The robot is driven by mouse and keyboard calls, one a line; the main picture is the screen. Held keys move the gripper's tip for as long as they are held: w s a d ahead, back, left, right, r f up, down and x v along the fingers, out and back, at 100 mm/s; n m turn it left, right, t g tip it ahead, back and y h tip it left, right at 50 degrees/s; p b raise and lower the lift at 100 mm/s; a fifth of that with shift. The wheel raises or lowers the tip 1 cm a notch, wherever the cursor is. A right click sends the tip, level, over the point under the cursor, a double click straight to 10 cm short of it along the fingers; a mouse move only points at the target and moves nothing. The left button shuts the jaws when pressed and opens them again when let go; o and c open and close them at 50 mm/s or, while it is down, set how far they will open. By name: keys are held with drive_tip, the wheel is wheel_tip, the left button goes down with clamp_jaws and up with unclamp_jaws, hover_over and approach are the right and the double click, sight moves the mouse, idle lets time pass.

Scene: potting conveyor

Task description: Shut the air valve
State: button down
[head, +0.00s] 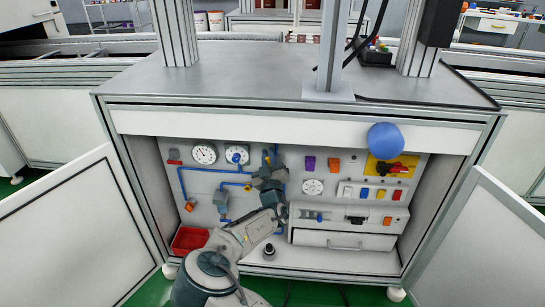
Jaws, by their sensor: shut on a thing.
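The open cabinet has a light back panel with blue air pipes (183,182) and two round gauges (204,154). My gripper (268,163) reaches in from below, up against the panel to the right of the second gauge (237,155). It is shut at the air valve (266,154), of which only a small blue and yellow part shows above the jaws. My gripper and wrist hide the rest, so I cannot tell the handle's angle. A small grey-blue fitting (222,200) hangs on the pipe to the left.
Cabinet doors (60,230) and (500,240) stand open on both sides. A red bin (188,240) is on the cabinet floor at left. A red rotary switch on a yellow plate (408,161), a blue ball (386,140), small buttons and a drawer (340,241) are at right.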

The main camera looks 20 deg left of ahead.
drive_tip(key=n, duration=0.1)
drive_tip(key=n+g, duration=0.1)
drive_tip(key=a+n+y, duration=0.1)
drive_tip(key=shift+s+f+n, duration=0.15)
drive_tip(key=shift+f+n, duration=0.2)
drive_tip(key=shift+n, duration=0.05)
drive_tip(key=n, duration=0.1)
drive_tip(key=n+g, duration=0.1)
drive_tip(key=n, duration=0.1)
drive_tip(key=a+f+n+g+y, duration=0.1)
drive_tip(key=shift+s, duration=0.1)
drive_tip(key=n, duration=0.2)
drive_tip(key=f+n+g+p, duration=0.1)
drive_tip(key=n, duration=0.1)
drive_tip(key=shift+a+f+g, duration=0.15)
drive_tip(key=shift+a+g, duration=0.05)
drive_tip(key=shift+g, duration=0.1)
drive_tip(key=shift+s+f+n+g, duration=0.1)
drive_tip(key=shift+f+n+g, duration=0.4)
drive_tip(key=shift+n, duration=0.8)
drive_tip(key=shift+f, duration=0.15)
drive_tip(key=c, duration=1.4)
unclamp_jaws()
drive_tip(key=shift+c, duration=0.2)
